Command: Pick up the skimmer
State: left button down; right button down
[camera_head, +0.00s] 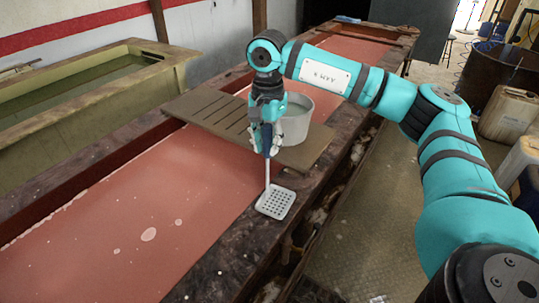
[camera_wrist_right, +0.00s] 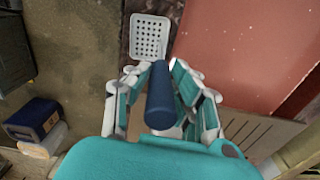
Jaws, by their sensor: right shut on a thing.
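The skimmer (camera_head: 275,203) has a blue handle and a pale, square, perforated head. My right gripper (camera_head: 267,142) is shut on its handle, which hangs down from the fingers. The skimmer's head is low over the vat's dark near edge; I cannot tell whether it touches. In the right wrist view the skimmer's blue handle (camera_wrist_right: 160,95) lies between the fingers of my right gripper (camera_wrist_right: 160,80), with the head beyond. My left gripper is in neither view.
A grey bucket (camera_head: 296,122) stands on a slatted wooden board (camera_head: 204,108) across the long vat of red liquid (camera_head: 130,215), just behind the gripper. A greenish trough (camera_head: 130,90) is at left. The floor (camera_head: 385,200) on the right is mostly clear.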

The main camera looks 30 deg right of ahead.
aim_at(267, 125)
jog(key=shift+r, duration=0.35)
notch_tip(267, 125, up, 2)
jog(key=shift+r+b, duration=0.15)
jog(key=shift+b, duration=0.55)
jog(key=a+r, duration=0.2)
jog(key=a, duration=0.6)
jog(key=a+r+b, duration=0.1)
jog(key=a+r, duration=0.1)
jog(key=a, duration=0.6)
jog(key=shift+r, duration=0.4)
jog(key=shift+w+f, duration=0.1)
